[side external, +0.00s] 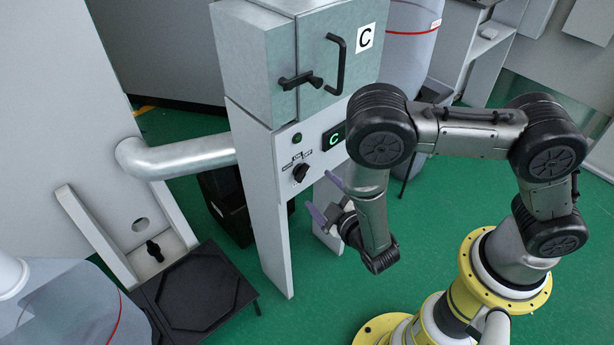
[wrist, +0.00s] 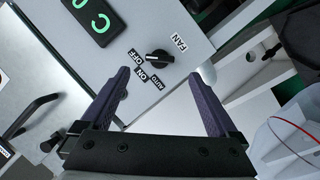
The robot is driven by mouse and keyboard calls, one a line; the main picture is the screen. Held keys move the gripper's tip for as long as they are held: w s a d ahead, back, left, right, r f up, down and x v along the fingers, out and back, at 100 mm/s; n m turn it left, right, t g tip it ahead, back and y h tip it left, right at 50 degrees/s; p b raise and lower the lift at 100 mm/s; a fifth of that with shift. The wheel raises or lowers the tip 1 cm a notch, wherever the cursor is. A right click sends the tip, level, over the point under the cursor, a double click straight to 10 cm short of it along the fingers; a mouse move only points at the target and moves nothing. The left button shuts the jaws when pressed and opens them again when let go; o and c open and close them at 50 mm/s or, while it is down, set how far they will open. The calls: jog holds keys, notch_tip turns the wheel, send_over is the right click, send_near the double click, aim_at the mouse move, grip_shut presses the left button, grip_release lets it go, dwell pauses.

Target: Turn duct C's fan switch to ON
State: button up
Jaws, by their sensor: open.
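The fan switch is a black rotary knob (side external: 300,173) on the light panel of duct C's cabinet (side external: 262,120). In the wrist view the knob (wrist: 158,57) has ON, OFF and AUTO labels around it and FAN beside it. Its white mark seems to point left, towards OFF. My gripper (side external: 319,192) is open, with purple fingers a short way in front of the panel, right of and below the knob. In the wrist view its fingertips (wrist: 163,72) lie to either side of the knob's lower edge. No contact is clear.
A lit green C display (side external: 334,138) and a lamp (side external: 297,138) sit above the knob. Black door handles (side external: 341,62) stick out from the cabinet higher up. A metal pipe (side external: 180,156) joins the cabinet's left side. A black flat-topped stand (side external: 195,285) is at lower left.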

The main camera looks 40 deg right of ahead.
aim_at(305, 176)
jog(key=x, duration=0.8)
jog(key=shift+w, duration=0.1)
jog(key=c, duration=1.4)
jog(key=m+y, duration=0.1)
jog(key=m, duration=0.2)
jog(key=shift+d+g+y, duration=0.15)
jog(key=shift+g+y, duration=0.15)
jog(key=shift+y, duration=0.1)
jog(key=shift+m+y, duration=1)
jog(key=shift+m, duration=0.5)
